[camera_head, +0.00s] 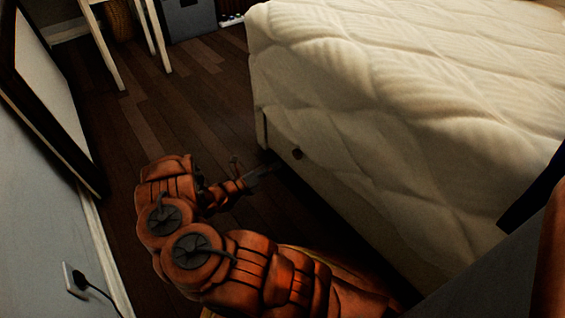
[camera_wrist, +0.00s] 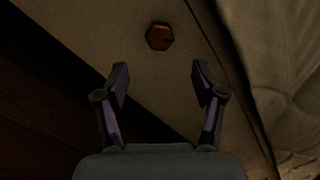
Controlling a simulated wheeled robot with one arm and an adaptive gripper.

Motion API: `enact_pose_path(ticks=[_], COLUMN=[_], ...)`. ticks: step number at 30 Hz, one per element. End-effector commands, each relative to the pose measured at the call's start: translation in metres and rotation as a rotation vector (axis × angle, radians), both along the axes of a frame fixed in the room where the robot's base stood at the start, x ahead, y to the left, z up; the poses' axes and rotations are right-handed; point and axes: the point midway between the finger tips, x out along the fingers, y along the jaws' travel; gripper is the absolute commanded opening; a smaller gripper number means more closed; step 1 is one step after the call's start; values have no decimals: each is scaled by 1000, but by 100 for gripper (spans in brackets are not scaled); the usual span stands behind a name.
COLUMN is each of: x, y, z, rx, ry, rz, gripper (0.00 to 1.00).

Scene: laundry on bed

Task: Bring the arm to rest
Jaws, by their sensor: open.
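My gripper (camera_wrist: 161,80) is open and empty, with its two dark fingers spread apart in the wrist view. In the head view my orange arm is bent low over the floor beside the bed, and my gripper (camera_head: 264,172) points toward the bed's side near its far corner. The fingers look small and dark in that view. In the wrist view the bed's side panel (camera_wrist: 150,90) lies in front of the fingers, with a brown knob (camera_wrist: 159,37) beyond the fingertips. I cannot tell whether the fingers touch the panel.
The bed (camera_head: 400,100) with a pale quilted cover fills the right. A wall with a plugged-in socket (camera_head: 72,279) and a framed panel (camera_head: 50,90) bound the left. White furniture legs (camera_head: 104,50) and a grey box (camera_head: 188,18) stand at the back. Dark wooden floor (camera_head: 170,110) between is clear.

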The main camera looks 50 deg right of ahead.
Motion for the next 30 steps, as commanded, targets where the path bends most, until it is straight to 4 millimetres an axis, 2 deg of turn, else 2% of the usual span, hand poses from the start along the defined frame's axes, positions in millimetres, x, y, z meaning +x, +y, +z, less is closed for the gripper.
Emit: enact_pose_path(ticks=[6,25,28,30], x=[4,4,13,27], y=[16,17,20,26], z=[0,0,2,5], rx=[1,2,34,89], ry=[0,0,3,5], rz=[1,0,17,51], gripper=[69,69,69,69])
